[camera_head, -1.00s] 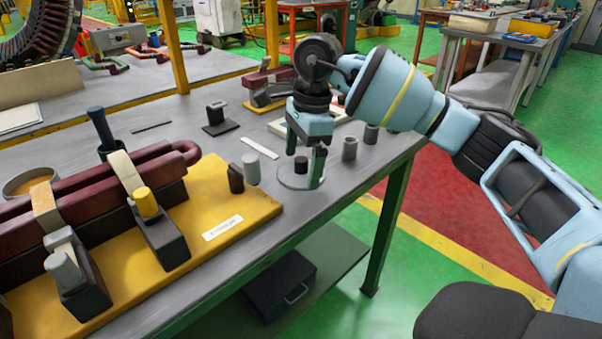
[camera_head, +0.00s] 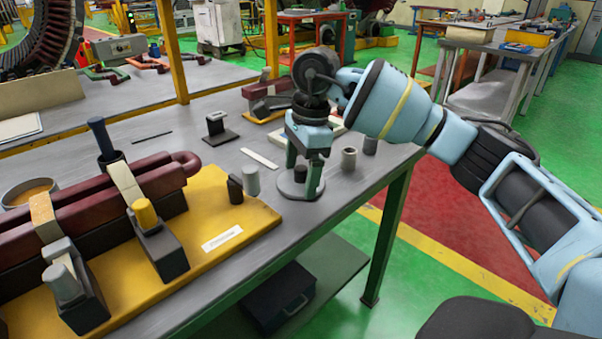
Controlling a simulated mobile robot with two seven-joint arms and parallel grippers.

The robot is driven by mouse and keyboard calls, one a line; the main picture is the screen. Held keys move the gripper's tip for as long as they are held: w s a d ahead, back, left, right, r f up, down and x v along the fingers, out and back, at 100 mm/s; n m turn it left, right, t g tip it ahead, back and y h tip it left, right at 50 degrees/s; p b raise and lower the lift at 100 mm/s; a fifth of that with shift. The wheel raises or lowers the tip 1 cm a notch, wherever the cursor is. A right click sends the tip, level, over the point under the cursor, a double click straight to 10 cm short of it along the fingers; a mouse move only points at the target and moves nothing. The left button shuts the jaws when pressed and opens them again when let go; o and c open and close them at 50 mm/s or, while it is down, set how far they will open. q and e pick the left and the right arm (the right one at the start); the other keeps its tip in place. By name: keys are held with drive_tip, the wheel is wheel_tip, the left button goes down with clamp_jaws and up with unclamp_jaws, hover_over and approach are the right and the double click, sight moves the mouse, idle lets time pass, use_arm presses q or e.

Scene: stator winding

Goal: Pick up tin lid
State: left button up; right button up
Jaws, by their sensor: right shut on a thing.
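The tin lid (camera_head: 286,188) is a flat grey disc with a dark knob (camera_head: 300,173) in its middle. It lies near the bench's right front edge; I see no clear gap under it. My right gripper (camera_head: 303,178) points down over the lid, with its green fingers on either side of the knob, shut on it. The fingers partly cover the disc. An open round tin (camera_head: 28,192) with a tan inside stands at the left. My left gripper is not in view.
A yellow board (camera_head: 225,215) with dark red coils and clamps fills the left front of the bench (camera_head: 215,160). Grey and dark cylinders (camera_head: 251,181) stand left of the lid. A hollow grey cylinder (camera_head: 348,159) stands to its right. A dark upright handle (camera_head: 101,138) stands behind the coils.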

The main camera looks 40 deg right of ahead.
sight(298, 167)
drive_tip(key=shift+r, duration=0.45)
wheel_tip(298, 167, up, 2)
drive_tip(key=shift+r, duration=0.2)
drive_tip(key=s+a+r, duration=0.1)
drive_tip(key=s+a, duration=0.7)
drive_tip(key=s, duration=0.5)
drive_tip(key=shift+s+a+r+p, duration=0.15)
drive_tip(key=shift+s+a+p, duration=0.15)
drive_tip(key=shift+p, duration=0.1)
